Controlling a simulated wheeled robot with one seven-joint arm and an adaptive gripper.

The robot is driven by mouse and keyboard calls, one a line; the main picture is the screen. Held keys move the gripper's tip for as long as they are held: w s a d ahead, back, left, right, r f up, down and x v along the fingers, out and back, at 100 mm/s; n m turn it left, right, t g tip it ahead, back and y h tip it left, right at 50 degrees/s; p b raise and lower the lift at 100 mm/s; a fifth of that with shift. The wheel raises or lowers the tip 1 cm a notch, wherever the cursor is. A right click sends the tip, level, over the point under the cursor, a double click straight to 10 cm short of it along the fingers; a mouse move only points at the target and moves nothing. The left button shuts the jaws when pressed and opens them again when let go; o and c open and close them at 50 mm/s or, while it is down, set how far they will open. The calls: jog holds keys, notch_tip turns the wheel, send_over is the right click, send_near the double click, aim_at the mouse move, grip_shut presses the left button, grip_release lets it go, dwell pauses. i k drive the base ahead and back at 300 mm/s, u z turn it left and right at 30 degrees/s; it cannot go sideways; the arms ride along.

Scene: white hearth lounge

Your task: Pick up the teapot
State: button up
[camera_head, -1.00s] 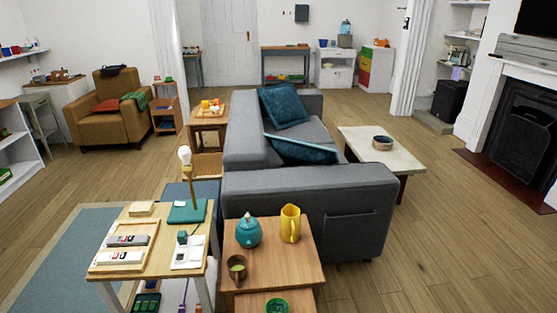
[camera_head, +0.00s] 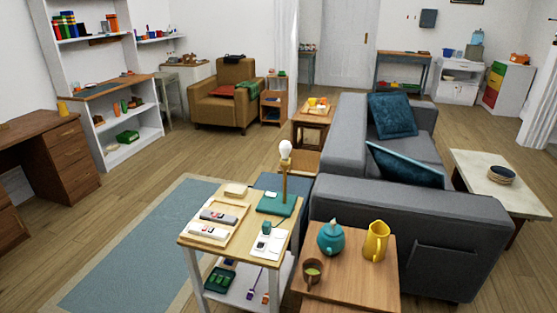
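A teal teapot (camera_head: 331,238) with a lid stands upright on a wooden side table (camera_head: 346,285) in the lower right of the head view. A yellow pitcher (camera_head: 376,241) stands to its right, a little apart. A brown cup (camera_head: 313,272) stands in front of the teapot and to its left. My gripper is not in view.
A taller light-wood table (camera_head: 228,250) with a lamp (camera_head: 285,170) and trays stands left of the teapot's table. A grey sofa (camera_head: 440,232) stands close behind and to the right. Open wooden floor and a blue rug (camera_head: 140,250) lie to the left.

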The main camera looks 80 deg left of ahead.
aim_at(330, 246)
jog(key=u, duration=1.75)
